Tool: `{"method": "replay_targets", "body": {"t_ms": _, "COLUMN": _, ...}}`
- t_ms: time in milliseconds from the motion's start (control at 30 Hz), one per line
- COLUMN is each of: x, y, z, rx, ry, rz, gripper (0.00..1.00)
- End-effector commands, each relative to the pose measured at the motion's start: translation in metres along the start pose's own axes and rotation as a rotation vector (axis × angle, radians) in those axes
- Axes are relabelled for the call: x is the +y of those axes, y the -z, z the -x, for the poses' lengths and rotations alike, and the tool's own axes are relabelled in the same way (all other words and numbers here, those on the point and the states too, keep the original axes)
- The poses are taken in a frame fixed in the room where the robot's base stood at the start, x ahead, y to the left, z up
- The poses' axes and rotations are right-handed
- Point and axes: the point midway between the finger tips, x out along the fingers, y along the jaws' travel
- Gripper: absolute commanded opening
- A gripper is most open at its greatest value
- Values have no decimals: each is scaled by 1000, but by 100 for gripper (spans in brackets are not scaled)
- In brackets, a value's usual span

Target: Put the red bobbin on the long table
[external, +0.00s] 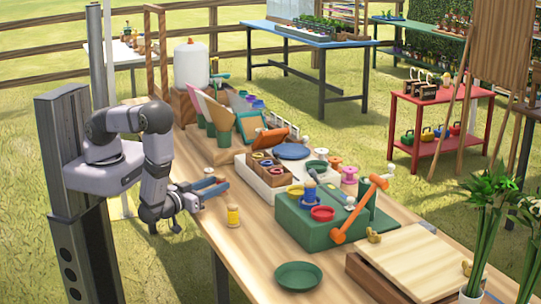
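A yellow bobbin (233,215) stands upright near the table's left edge. My gripper (172,226) hangs low beside the table's left edge, left of the yellow bobbin and well away from the red-topped spool. Its fingers are small and dark, and I cannot tell whether they are open or shut. I see nothing clearly held in it.
A green box (290,222) with a red dish and an orange-handled lever stands mid-table. A green dish (298,276) lies in front. A wooden-lidded box (420,262) and potted flowers are at right. Blue-and-red handled tools (205,186) lie near my wrist. Bare wood surrounds the yellow bobbin.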

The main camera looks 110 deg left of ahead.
Motion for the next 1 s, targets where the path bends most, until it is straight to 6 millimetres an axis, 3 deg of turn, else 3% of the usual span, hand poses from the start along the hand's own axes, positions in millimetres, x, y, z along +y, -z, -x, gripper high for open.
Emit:
{"method": "replay_targets", "body": {"t_ms": 467, "x": 1, "y": 2, "z": 5, "rx": 0, "ry": -4, "rz": 0, "gripper": 38}}
{"method": "replay_targets", "body": {"t_ms": 667, "x": 2, "y": 2, "z": 25, "rx": 0, "ry": -6, "rz": 0, "gripper": 38}}
{"method": "replay_targets", "body": {"t_ms": 1000, "x": 2, "y": 1, "z": 74, "rx": -1, "ry": -7, "rz": 3, "gripper": 38}}
